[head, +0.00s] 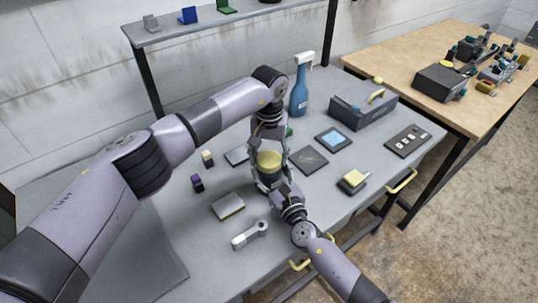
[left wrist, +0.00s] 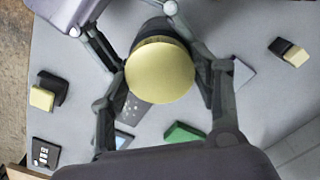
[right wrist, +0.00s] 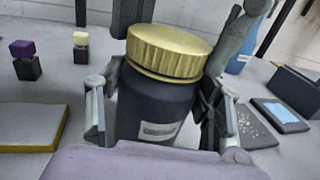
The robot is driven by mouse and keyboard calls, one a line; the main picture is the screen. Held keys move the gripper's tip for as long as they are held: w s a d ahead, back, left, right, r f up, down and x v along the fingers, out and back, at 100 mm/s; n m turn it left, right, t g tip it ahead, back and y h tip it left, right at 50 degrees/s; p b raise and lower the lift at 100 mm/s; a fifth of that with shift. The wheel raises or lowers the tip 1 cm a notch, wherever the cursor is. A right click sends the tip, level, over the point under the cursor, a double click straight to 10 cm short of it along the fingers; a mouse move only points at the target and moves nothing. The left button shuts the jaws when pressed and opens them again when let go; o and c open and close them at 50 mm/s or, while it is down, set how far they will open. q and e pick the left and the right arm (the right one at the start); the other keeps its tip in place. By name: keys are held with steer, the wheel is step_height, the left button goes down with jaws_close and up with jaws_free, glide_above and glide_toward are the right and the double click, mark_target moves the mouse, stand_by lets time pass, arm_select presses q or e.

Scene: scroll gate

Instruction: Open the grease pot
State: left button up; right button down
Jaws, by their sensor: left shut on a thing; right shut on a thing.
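The grease pot is a dark jar (right wrist: 155,108) with a pale label and a ridged gold lid (right wrist: 168,52). It stands upright or slightly tilted on the grey bench; its base is hidden. My left gripper (head: 268,148) reaches from above and is shut on the lid, which also shows between its fingers in the left wrist view (left wrist: 160,72). My right gripper (head: 270,182) comes from the front and is shut around the jar's body below the lid. The lid sits over the jar's mouth; I cannot tell how loose it is.
A wrench-like tool (head: 250,235), a grey-yellow block (head: 228,206) and flat plates (head: 309,160) lie around the pot. A wooden table (head: 415,60) stands at right.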

arm_select(q)
steer(key=shift+c, duration=1.3)
steer(key=n, duration=0.7)
steer(key=shift+n, duration=0.4)
steer(key=n, duration=1.1)
steer(key=shift+n, duration=0.4)
steer(key=n, duration=1.6)
steer(key=shift+r, duration=0.1)
steer(key=n, duration=1.8)
